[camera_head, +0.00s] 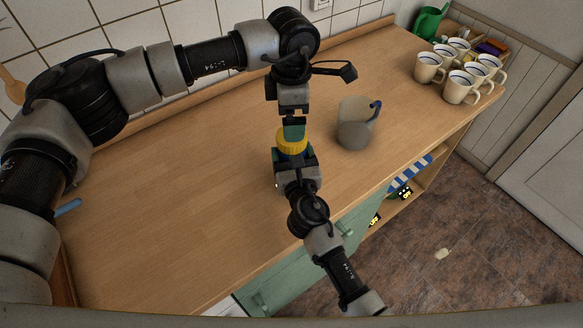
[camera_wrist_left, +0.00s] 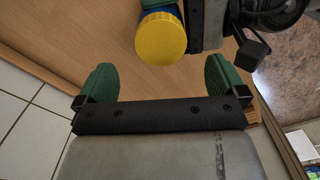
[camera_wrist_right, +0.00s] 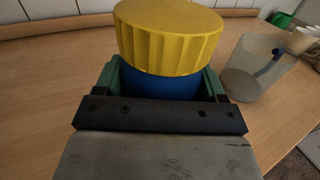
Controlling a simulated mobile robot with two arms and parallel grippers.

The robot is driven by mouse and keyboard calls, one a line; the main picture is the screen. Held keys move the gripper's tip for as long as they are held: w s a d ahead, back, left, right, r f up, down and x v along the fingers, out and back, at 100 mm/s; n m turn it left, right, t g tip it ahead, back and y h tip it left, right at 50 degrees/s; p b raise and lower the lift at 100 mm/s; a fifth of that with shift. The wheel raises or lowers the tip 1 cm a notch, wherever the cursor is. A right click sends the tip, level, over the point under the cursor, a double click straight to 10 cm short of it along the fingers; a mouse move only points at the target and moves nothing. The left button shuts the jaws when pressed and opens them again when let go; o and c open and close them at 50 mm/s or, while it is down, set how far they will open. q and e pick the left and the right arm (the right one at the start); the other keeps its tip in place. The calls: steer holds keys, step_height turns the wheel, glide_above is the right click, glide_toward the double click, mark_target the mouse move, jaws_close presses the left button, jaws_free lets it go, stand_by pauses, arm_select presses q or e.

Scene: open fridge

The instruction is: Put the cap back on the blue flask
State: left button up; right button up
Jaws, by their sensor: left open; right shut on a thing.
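The blue flask (camera_wrist_right: 160,86) is held by my right gripper (camera_head: 294,160), whose fingers close on its sides just below the cap. The ribbed yellow cap (camera_wrist_right: 168,38) sits on top of the flask; whether it is screwed tight I cannot tell. The cap also shows in the head view (camera_head: 291,142) and in the left wrist view (camera_wrist_left: 161,37). My left gripper (camera_head: 294,130) is open and empty, pointing down just above the cap. In the left wrist view its green fingers (camera_wrist_left: 160,78) are spread wider than the cap, which appears beyond them. Most of the flask's body is hidden.
A translucent grey pitcher (camera_head: 355,124) with a blue handle stands on the wooden counter (camera_head: 180,215), right of the grippers. Several mugs (camera_head: 461,84) and a green watering can (camera_head: 429,22) stand at the far right. The counter's left part is mostly clear.

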arm_select(q)
step_height(320, 180, up, 5)
steer(key=shift+r, duration=0.2)
arm_select(e)
steer(key=o, duration=1.8)
arm_select(q)
steer(key=shift+f+b, duration=0.65)
steer(key=shift+f, duration=0.05)
arm_select(e)
steer(key=s+d, duration=0.2)
steer(key=s, duration=0.8)
steer(key=shift+s, duration=0.3)
